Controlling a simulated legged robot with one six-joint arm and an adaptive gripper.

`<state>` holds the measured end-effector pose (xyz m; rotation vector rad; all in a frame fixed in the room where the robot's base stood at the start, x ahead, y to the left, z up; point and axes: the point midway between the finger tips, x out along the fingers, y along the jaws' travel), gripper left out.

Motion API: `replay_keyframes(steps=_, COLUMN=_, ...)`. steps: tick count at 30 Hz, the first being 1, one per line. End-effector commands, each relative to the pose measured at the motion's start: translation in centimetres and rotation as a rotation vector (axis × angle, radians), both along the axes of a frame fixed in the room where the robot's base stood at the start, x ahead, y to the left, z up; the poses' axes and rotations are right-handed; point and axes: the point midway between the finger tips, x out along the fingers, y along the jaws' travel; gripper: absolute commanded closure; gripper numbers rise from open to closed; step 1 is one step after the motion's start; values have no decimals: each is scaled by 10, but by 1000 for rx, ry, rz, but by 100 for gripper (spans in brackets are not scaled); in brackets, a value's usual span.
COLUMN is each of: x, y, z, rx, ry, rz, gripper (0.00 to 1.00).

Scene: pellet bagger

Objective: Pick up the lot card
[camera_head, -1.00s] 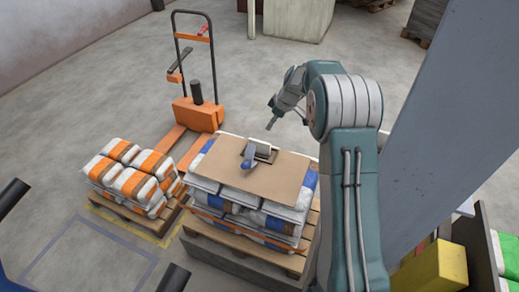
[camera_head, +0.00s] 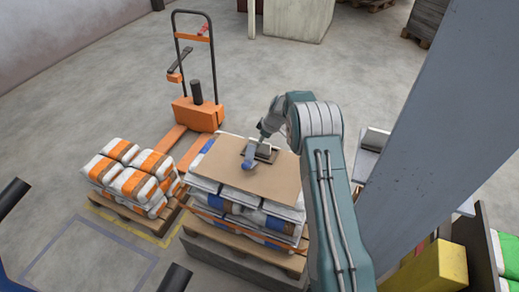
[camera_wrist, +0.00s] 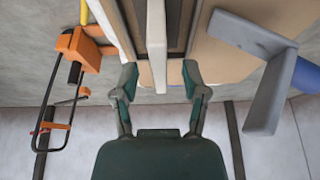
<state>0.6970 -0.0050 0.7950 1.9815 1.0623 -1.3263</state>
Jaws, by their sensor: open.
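The lot card looks to be the pale upright piece (camera_head: 262,148) on the cardboard sheet (camera_head: 285,185) that tops the bag stack. In the wrist view the pale card (camera_wrist: 156,35) is seen nearly edge-on, rising beside a dark-slotted brown holder (camera_wrist: 183,25). My gripper (camera_head: 263,137) is just above and behind it in the head view. In the wrist view my gripper (camera_wrist: 158,80) is open, with the card's near end between its two fingers and a gap on each side. Whether a finger touches it is not visible.
A blue-and-grey hand tool (camera_head: 249,158) lies close beside the card; its grey bracket (camera_wrist: 268,85) is right of my fingers in the wrist view. An orange pallet truck (camera_head: 197,113) stands behind left, near orange-banded bags (camera_head: 135,175). A grey post (camera_head: 440,130) is at right.

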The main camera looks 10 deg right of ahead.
Motion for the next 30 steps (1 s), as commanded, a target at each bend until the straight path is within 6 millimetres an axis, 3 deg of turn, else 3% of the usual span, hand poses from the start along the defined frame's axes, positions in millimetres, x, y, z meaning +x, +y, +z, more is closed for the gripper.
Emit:
replay_keyframes(steps=3, x=2, y=3, z=-12, rx=0, ry=0, rz=-1, gripper=43)
replay_keyframes(steps=11, x=3, y=4, z=-14, rx=0, ry=0, rz=-2, gripper=43)
replay_keyframes(steps=12, x=3, y=4, z=-14, rx=0, ry=0, rz=-2, gripper=61)
replay_keyframes(steps=15, x=3, y=4, z=-14, rx=0, ry=0, rz=-2, gripper=100)
replay_keyframes(steps=30, x=3, y=4, z=-10, rx=0, ry=0, rz=-2, gripper=100)
